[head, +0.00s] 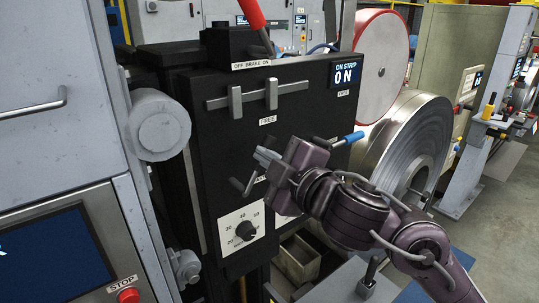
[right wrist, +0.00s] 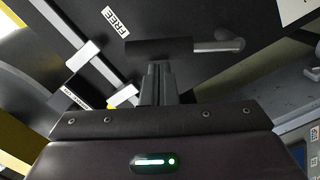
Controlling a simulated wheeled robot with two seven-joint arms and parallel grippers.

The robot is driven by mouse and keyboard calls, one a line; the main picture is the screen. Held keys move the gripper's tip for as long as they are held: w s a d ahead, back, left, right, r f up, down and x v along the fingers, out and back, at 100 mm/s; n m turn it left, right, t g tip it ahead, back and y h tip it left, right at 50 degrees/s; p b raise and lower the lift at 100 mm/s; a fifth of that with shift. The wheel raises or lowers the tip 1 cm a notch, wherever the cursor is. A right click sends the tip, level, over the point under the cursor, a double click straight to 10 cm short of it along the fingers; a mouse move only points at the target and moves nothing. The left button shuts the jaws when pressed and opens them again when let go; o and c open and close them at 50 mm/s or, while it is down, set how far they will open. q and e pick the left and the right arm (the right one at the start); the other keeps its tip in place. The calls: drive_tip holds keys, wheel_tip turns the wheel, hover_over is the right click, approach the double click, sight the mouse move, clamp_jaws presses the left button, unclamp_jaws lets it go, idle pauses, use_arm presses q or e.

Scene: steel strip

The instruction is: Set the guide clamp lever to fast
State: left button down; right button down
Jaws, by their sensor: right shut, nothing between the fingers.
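A black panel (head: 225,140) faces me in the head view. A short black-handled lever (head: 241,187) sits low on it, beside a partly hidden label that seems to end in "AST"; I take it as the guide clamp lever. A "FREE" label (head: 267,121) is higher up. My right gripper (head: 266,157) is shut and empty in front of the panel, just above and right of the lever. In the right wrist view, its closed fingertips (right wrist: 158,70) point at a black handle (right wrist: 158,47) with a grey rod; contact cannot be told. My left gripper is not in view.
A blue-handled lever (head: 349,138) is right of my gripper. A red-handled lever (head: 252,14) stands on top by a brake label. A dial (head: 244,230) is below. A rail with two grey slides (head: 271,94) crosses the panel. A steel coil (head: 412,140) is at right.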

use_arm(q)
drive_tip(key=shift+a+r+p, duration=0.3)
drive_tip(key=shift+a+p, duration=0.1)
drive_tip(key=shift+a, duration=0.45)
use_arm(e)
drive_tip(key=shift+w+m, duration=0.1)
drive_tip(key=shift+m, duration=0.3)
